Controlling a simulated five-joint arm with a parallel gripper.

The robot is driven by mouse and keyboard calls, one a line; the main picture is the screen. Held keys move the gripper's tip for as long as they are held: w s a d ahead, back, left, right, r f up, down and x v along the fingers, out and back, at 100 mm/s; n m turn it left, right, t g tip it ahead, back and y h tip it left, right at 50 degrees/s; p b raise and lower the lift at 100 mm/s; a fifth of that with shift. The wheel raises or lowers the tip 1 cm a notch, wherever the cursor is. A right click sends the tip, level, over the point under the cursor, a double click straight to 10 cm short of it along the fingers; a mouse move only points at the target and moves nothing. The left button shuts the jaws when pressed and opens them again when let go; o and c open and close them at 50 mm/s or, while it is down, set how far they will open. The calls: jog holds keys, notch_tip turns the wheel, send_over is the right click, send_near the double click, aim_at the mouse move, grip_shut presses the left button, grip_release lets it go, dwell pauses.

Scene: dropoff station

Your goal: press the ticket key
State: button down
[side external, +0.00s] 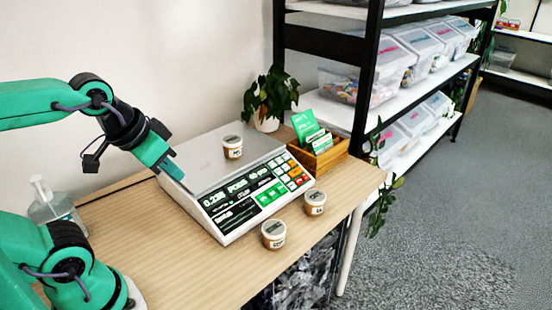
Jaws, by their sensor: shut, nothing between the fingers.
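A weighing scale (263,196) stands on the wooden table, with a dark display, two green keys (270,194) and a block of white, orange and red keys (294,174) on its sloping front. The key labels are too small to read, so I cannot tell which is the ticket key. My gripper (173,171) is shut and empty. It points down at the left part of the scale, left of the display and well away from the keys. I cannot tell whether it touches the scale.
A small labelled jar (232,147) sits on the scale's plate. Two more jars, one nearer (274,235) and one farther (315,203), stand before the scale. A wooden box (322,157) with green packets is at right, a plant (268,97) behind, and a pump bottle (56,207) at left.

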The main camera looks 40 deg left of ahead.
jog(key=w+d+r+m+g, duration=0.1)
jog(key=w+r+m+g, duration=0.15)
jog(key=w+m, duration=0.45)
jog(key=w+d+r+m+g, duration=0.1)
jog(key=w+m+g, duration=0.15)
jog(key=w, duration=0.85)
jog(key=w+d+f+m+g, duration=0.1)
jog(key=w+f+m+g, duration=0.5)
jog(key=w+f, duration=0.7)
jog(key=shift+d+f+m, duration=0.4)
jog(key=shift+f+m, duration=0.05)
jog(key=shift+m, duration=0.8)
jog(key=shift+f, duration=0.1)
send_near(280, 189)
jog(key=shift+s+d+f, duration=0.2)
jog(key=shift+s+f, duration=0.4)
jog(key=shift+f, duration=0.15)
jog(key=shift+s+d+f, duration=0.15)
jog(key=shift+s+f, duration=0.45)
jog(key=shift+f, duration=0.2)
jog(key=shift+s+d+f, duration=0.2)
jog(key=shift+s+f, duration=0.4)
jog(key=shift+f, duration=0.15)
